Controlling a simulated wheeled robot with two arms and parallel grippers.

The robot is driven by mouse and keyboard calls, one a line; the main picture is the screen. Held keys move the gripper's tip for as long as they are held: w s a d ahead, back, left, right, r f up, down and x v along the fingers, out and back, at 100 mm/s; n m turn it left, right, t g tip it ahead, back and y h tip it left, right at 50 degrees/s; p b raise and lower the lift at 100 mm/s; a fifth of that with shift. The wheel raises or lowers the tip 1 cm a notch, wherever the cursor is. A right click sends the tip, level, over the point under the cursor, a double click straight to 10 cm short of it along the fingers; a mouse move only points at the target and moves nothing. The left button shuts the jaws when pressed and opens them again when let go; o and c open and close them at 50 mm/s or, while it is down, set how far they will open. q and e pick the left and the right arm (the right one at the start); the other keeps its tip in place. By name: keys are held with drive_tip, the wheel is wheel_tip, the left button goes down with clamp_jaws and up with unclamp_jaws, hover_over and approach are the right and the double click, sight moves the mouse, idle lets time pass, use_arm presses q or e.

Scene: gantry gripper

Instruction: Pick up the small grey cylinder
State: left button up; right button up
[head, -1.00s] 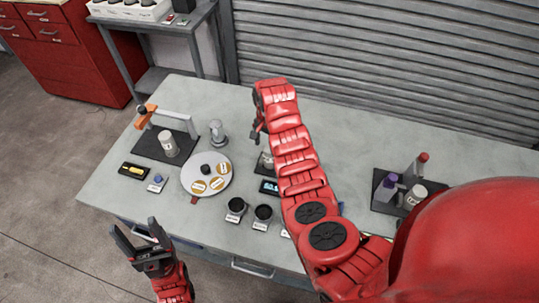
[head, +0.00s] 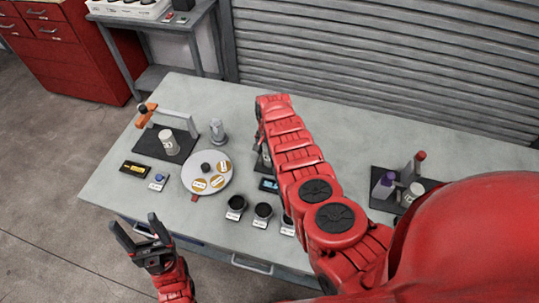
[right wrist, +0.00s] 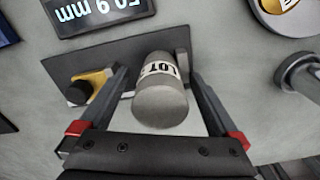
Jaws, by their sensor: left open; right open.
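A small grey cylinder (right wrist: 160,103) with a white LOT label stands on a dark mat (right wrist: 70,68) in the right wrist view. My right gripper (right wrist: 158,72) is open, with one finger on each side of the cylinder. A gap shows on both sides, so the fingers seem not to touch it. In the head view my right arm hides most of this cylinder (head: 266,156). My left gripper (head: 134,222) is open and empty, in front of the table's near left edge. Similar labelled cylinders stand on the left mat (head: 168,143) and the right mat (head: 416,190).
A yellow-and-black part (right wrist: 88,88) lies beside the left finger, and a display (right wrist: 98,12) is beyond the mat. The table's back (head: 350,125) is clear.

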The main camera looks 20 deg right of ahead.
drive_tip(key=shift+c, duration=0.2)
clamp_jaws()
idle(0.4)
